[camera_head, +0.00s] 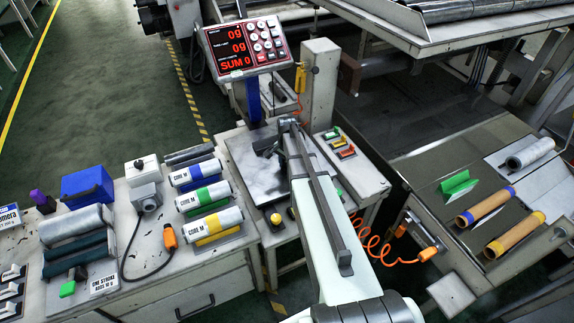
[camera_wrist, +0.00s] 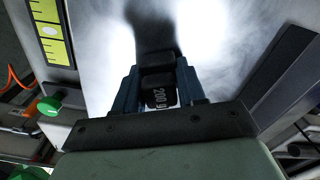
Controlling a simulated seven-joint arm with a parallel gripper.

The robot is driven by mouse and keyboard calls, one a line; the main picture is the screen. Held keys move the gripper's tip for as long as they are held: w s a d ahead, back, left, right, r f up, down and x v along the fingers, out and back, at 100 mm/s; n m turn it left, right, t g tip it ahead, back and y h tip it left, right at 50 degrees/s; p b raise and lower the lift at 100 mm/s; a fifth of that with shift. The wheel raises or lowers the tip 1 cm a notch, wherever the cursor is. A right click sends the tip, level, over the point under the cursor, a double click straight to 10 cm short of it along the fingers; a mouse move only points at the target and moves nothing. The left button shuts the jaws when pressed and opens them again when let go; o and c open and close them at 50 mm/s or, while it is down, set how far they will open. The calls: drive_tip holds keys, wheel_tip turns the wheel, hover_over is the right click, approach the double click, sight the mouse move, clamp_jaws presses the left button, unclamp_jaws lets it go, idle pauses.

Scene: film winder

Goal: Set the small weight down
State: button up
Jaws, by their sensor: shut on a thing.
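The small weight (camera_wrist: 160,98), a dark block marked 200 g, sits between the blue-grey fingers of my gripper (camera_wrist: 157,84) in the wrist view. My gripper is shut on it. Beyond it lies the shiny metal plate (camera_wrist: 205,40) of the scale, with a dark shadow on it. In the head view, my arm reaches over this plate (camera_head: 249,172) and largely hides my gripper and the weight. I cannot tell whether the weight touches the plate. The scale display (camera_head: 247,47) shows 0 g, 0 g and SUM 0.
A grey post (camera_head: 319,85) stands behind the plate on the right. Labelled film rolls (camera_head: 203,197) lie on the left bench. A panel with coloured switches (camera_head: 340,145) is right of the plate. A coiled orange cable (camera_head: 375,250) hangs between.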

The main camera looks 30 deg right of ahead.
drive_tip(key=shift+f, duration=0.15)
drive_tip(key=o, duration=1.2)
drive_tip(key=shift+c, duration=0.2)
wheel_tip(320, 180, up, 12)
drive_tip(key=shift+r, duration=0.2)
